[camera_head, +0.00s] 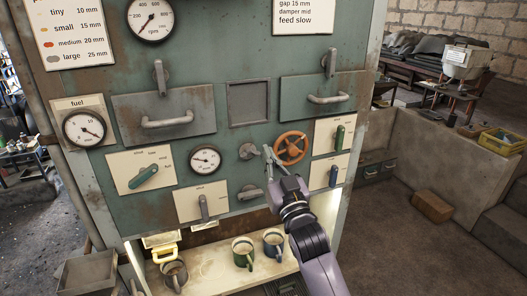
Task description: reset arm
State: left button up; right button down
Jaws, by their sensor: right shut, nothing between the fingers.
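My right gripper (268,160) is raised in front of the green machine panel (245,135), with its arm coming up from the bottom right. Its fingers are shut and empty. The fingertips appear just left of the orange handwheel (290,148) and right of a round grey knob (249,151). I cannot tell whether they touch either one. A grey lever (250,193) is left of the gripper's wrist. My left gripper is not in view.
Mugs (243,252) stand on a lit shelf below the panel. Two drawer handles (168,122) (328,98) stick out, and gauges and levers cover the panel. A cardboard box (432,207) lies on the open floor at right.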

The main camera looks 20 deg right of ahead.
jog(key=s+f+g, duration=0.2)
jog(key=f+g, duration=0.1)
jog(key=f, duration=1.1)
jog(key=s+a+f+g+b, duration=0.1)
jog(key=s+f+g, duration=0.1)
jog(key=f, duration=1.1)
jog(key=s+f+g, duration=0.2)
jog(key=f+g, duration=0.1)
jog(key=f, duration=1.1)
jog(key=s+f+n+g, duration=0.1)
jog(key=s+f+g, duration=0.2)
jog(key=s+f, duration=0.55)
jog(key=s+f+g, duration=0.2)
jog(key=s+f, duration=0.4)
jog(key=f, duration=0.6)
jog(key=s+d+f+g, duration=0.1)
jog(key=s+f, duration=0.4)
jog(key=s, duration=0.6)
jog(key=s+d+f+g, duration=0.1)
jog(key=s+f+g, duration=0.3)
jog(key=s, duration=0.8)
jog(key=s+d+f+n+g, duration=0.1)
jog(key=s+f+g, duration=0.1)
jog(key=s+f, duration=0.4)
jog(key=s, duration=0.5)
jog(key=shift+s+d+f+g+h+b, duration=0.15)
jog(key=shift+f+g+h+b, duration=0.15)
jog(key=shift+g+h+b, duration=0.1)
